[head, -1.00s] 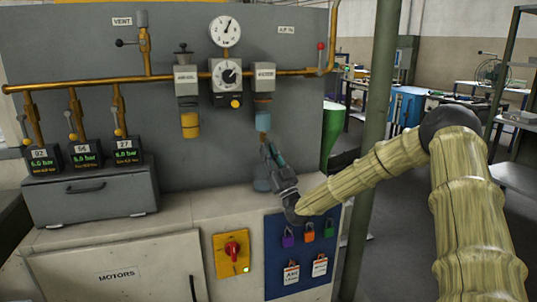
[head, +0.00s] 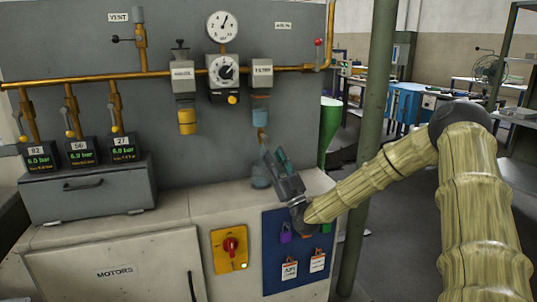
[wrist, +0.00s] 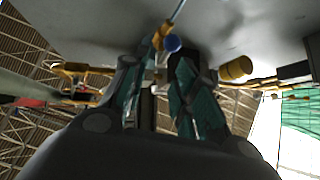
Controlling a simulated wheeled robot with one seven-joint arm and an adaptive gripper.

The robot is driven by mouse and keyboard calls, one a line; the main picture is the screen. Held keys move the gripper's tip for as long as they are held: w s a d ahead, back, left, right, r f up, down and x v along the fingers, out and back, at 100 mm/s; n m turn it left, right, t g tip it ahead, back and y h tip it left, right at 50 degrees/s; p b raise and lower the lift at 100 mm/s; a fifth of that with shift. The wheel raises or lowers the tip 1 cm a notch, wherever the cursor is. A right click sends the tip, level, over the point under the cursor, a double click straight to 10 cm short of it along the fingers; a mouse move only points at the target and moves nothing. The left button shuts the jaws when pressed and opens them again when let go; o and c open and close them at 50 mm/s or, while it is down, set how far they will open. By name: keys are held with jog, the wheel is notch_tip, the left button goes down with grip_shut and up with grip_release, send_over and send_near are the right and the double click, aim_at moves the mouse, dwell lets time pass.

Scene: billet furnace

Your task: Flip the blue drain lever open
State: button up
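The blue drain lever shows in the wrist view as a round blue end (wrist: 172,43) beside a brass fitting (wrist: 157,38), just beyond my fingertips. In the head view I cannot make out the lever; the filter (head: 262,70) has a blue-grey bowl (head: 260,117) with a brass piece (head: 262,133) under it. My gripper (head: 275,157) points up below that bowl, in front of the panel. In the wrist view my two teal fingers (wrist: 160,72) stand apart with a gap between them and nothing held. I cannot tell whether a finger touches the lever.
A bottle-like blue-grey container (head: 261,174) stands on the cabinet top behind my gripper. A yellow bowl (head: 187,121) hangs to the left, with a brass pipe (head: 110,76) above. A red rotary switch (head: 230,246) and a blue padlock board (head: 275,270) are below.

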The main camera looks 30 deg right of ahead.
jog(key=s, duration=0.9)
jog(key=shift+d, duration=0.3)
jog(key=shift+s, duration=0.1)
